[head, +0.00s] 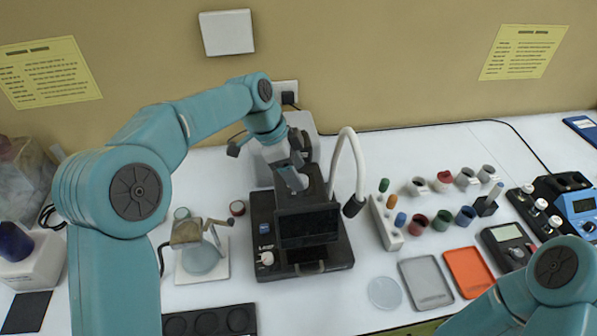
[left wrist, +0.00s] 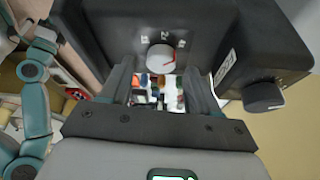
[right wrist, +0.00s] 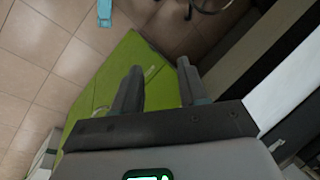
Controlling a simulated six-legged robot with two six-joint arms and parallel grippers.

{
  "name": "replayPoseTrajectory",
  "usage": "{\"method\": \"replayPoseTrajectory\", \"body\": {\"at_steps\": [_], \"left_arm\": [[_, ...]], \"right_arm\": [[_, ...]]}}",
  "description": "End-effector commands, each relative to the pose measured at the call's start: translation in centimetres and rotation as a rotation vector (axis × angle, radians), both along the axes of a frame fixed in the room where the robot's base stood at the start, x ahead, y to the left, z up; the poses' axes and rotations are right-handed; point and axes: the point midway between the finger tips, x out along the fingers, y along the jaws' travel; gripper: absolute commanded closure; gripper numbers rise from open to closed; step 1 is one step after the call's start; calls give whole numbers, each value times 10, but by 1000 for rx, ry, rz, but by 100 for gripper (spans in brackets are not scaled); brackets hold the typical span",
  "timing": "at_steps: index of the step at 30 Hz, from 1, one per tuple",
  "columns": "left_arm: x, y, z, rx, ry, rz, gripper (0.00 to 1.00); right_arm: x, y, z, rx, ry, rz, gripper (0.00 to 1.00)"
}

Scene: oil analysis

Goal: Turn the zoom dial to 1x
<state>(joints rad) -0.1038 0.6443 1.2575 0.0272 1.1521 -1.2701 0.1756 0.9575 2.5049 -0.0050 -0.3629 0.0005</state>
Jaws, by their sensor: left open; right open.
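The black microscope (head: 303,225) stands on the white bench in the middle of the head view. Its white round zoom dial (left wrist: 161,58) with a red pointer line shows in the left wrist view. Small pale labels surround the dial, too small to read surely; the red line points toward the right. My left gripper (left wrist: 159,72) is open, its fingers on either side below the dial, apart from it. In the head view the left gripper (head: 292,158) is at the back of the microscope, partly hidden. My right gripper (left wrist: 159,72) is not in that view; the right wrist view shows it open and empty (right wrist: 158,76).
A black side knob (left wrist: 263,97) juts from the microscope. A white curved lamp neck (head: 345,150) rises beside it. Several small cups, a grey tray (head: 426,283) and an orange tray (head: 468,272) lie to the right. A metal-armed stand (head: 202,255) is at left.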

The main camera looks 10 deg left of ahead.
Motion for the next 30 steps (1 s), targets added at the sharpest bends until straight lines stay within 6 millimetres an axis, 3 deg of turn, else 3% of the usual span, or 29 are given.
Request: {"method": "replayPoseTrajectory", "body": {"at_steps": [6,14,15,19,20,30], "left_arm": [[3,-7,-17,0,0,0,39],[5,-7,-19,0,0,0,39],[4,-8,-19,0,0,0,45],[4,-7,-19,0,1,0,88],[4,-7,-19,0,1,0,93],[4,-6,-21,3,0,41,92]], "right_arm": [[0,0,4,0,0,-1,57],[0,0,4,0,0,0,57],[0,0,4,0,0,0,57],[0,0,4,0,0,-1,57],[0,0,4,0,0,-1,57],[0,0,-2,0,0,0,57]]}}
